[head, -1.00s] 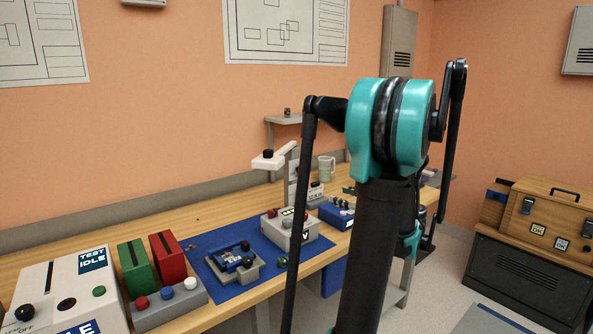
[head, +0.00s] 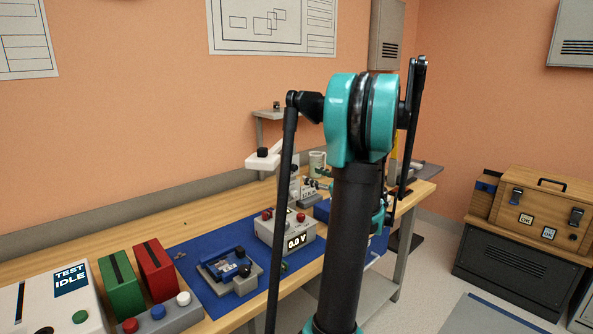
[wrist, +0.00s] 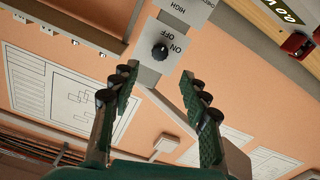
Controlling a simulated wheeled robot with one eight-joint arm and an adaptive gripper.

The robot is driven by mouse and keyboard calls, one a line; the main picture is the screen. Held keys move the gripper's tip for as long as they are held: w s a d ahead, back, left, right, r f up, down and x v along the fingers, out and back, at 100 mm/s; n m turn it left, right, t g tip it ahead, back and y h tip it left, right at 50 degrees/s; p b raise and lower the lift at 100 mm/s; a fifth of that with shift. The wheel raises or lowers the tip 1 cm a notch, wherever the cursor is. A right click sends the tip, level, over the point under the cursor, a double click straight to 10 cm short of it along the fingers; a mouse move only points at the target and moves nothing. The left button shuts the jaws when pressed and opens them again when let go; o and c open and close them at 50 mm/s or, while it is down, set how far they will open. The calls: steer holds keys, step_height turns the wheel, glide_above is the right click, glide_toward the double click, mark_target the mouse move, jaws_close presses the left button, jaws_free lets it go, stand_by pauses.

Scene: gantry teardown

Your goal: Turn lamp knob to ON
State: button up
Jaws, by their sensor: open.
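The lamp knob (wrist: 160,52) is a small round black knob on a grey panel (wrist: 153,75) in the wrist view. The words ON and OFF are printed beside it, upside down; which one it points to I cannot tell. My gripper (wrist: 162,82) is open and empty, its two dark padded fingers apart, with the knob ahead of the gap and not touched. In the head view the lamp's white head (head: 262,160) stands over the bench on its arm; the knob is too small to make out there, and my arm hides most of my gripper.
A grey meter box (head: 280,236) reading 0.0 V sits near the lamp, on the blue mat (head: 205,287). A green block (head: 121,283), a red block (head: 155,268) and a button box (head: 165,316) stand at left. Wall posters (head: 272,26) hang behind.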

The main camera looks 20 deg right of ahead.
mark_target(296, 168)
steer(key=x, duration=0.9)
steer(key=shift+w+a, duration=0.15)
steer(key=shift+w, duration=0.2)
jaws_close()
